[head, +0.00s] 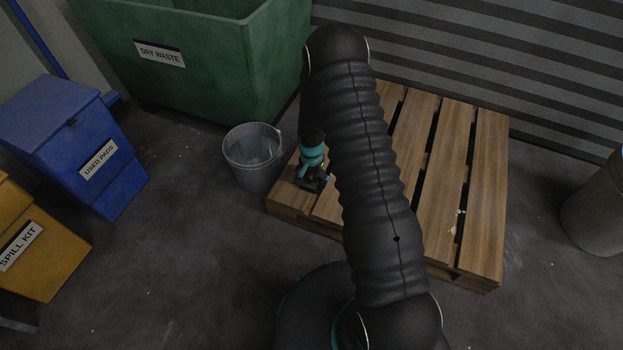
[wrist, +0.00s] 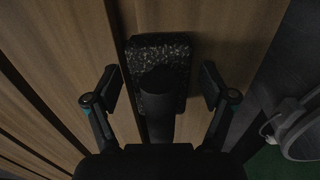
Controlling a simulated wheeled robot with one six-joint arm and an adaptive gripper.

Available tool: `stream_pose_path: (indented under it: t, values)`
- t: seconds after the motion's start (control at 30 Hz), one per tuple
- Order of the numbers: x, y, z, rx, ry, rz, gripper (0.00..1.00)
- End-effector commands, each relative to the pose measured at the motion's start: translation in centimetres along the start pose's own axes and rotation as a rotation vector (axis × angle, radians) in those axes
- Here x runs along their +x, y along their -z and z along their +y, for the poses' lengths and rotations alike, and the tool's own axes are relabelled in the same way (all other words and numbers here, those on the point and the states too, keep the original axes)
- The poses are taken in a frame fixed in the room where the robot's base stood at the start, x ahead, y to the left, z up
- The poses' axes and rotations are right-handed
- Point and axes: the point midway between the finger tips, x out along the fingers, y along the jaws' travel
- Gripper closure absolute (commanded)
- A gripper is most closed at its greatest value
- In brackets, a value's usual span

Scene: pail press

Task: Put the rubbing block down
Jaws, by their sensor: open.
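The rubbing block (wrist: 160,62) is a dark, speckled block with a black upper part. In the wrist view it lies on the wooden pallet (wrist: 225,30), across or beside a dark gap between slats. My gripper (wrist: 163,90) is open, with one finger on each side of the block and a visible space between each finger and it. In the head view my gripper (head: 313,180) is low over the left corner of the pallet (head: 440,190), and the block cannot be made out there.
A grey metal pail (head: 255,165) stands on the floor just left of the pallet, close to my gripper. A green dry waste bin (head: 230,60) is behind it. A blue used pads bin (head: 85,150) and a yellow spill kit box (head: 45,250) stand at left. A grey drum (head: 597,210) is at right.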

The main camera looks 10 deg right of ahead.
Motion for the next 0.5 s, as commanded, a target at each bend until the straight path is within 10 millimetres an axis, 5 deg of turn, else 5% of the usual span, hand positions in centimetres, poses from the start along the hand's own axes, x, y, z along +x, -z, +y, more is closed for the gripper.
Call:
stream_pose_path:
  t: [0.5]
  values:
    - [-8.7, 0.1, -0.1, 0.000, 0.002, 0.003, 0.17]
